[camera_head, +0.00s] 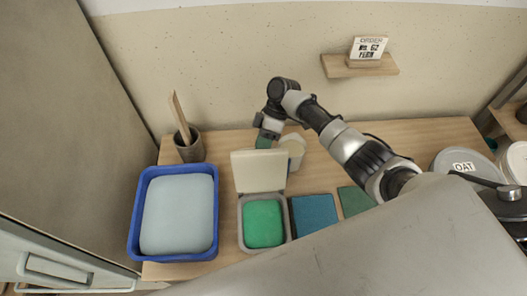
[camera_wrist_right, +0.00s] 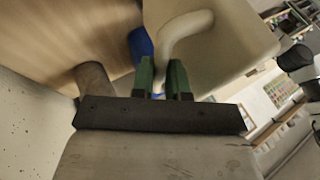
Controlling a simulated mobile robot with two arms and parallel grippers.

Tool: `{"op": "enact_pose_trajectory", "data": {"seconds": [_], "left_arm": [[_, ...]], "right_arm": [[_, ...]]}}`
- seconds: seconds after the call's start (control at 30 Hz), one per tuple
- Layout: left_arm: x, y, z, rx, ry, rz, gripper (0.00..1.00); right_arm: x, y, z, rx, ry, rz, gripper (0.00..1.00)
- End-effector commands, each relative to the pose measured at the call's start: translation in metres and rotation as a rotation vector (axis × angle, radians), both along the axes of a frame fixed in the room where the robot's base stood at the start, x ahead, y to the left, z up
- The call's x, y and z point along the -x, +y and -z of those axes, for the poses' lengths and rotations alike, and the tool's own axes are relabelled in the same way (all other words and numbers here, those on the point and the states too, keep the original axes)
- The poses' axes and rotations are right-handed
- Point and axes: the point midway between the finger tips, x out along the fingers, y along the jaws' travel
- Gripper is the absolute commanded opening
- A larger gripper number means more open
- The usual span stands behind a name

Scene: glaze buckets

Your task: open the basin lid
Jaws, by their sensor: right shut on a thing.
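The basin (camera_head: 240,228) is a small grey box on the table with green glaze (camera_head: 263,222) inside. Its cream lid (camera_head: 258,172) stands raised at the basin's back edge, so the basin's inside shows. My right gripper (camera_head: 264,141) is behind the top of the lid. In the right wrist view the green fingers of this gripper (camera_wrist_right: 163,80) are shut on the curved cream handle (camera_wrist_right: 172,40) on the lid's outer face (camera_wrist_right: 235,35). The lid hides part of the fingers in the head view. My left gripper is not in view.
A blue tub (camera_head: 134,219) with a pale blue filling stands left of the basin. Behind it is a pot (camera_head: 191,150) with a wooden tool. A white cup (camera_head: 294,148) stands near the gripper. Blue (camera_head: 313,215) and green (camera_head: 354,200) tiles lie right. An OAT bucket (camera_head: 463,166) stands far right.

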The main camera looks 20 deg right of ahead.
Motion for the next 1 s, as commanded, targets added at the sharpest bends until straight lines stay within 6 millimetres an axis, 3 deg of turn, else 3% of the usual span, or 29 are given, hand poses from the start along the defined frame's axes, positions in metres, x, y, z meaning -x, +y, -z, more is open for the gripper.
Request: {"op": "enact_pose_trajectory", "data": {"seconds": [0.03, 0.67, 0.7, 0.83, 1.0], "left_arm": [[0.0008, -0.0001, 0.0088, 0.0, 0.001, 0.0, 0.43], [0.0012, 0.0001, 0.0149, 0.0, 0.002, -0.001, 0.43], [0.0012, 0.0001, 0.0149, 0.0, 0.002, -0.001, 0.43], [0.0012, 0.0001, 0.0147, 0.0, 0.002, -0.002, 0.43], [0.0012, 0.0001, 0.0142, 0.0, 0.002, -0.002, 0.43]], "right_arm": [[0.0049, 0.0009, 0.015, 0.001, 0.036, -0.008, 0.0], [-0.0005, -0.0008, 0.0141, -0.011, 0.084, -0.01, 0.0], [-0.0005, -0.0008, 0.0142, -0.011, 0.084, -0.01, 0.17], [-0.0017, -0.0011, 0.0126, -0.012, 0.08, -0.008, 0.37], [-0.0031, -0.0016, 0.0103, -0.014, 0.076, -0.005, 0.4]]}}
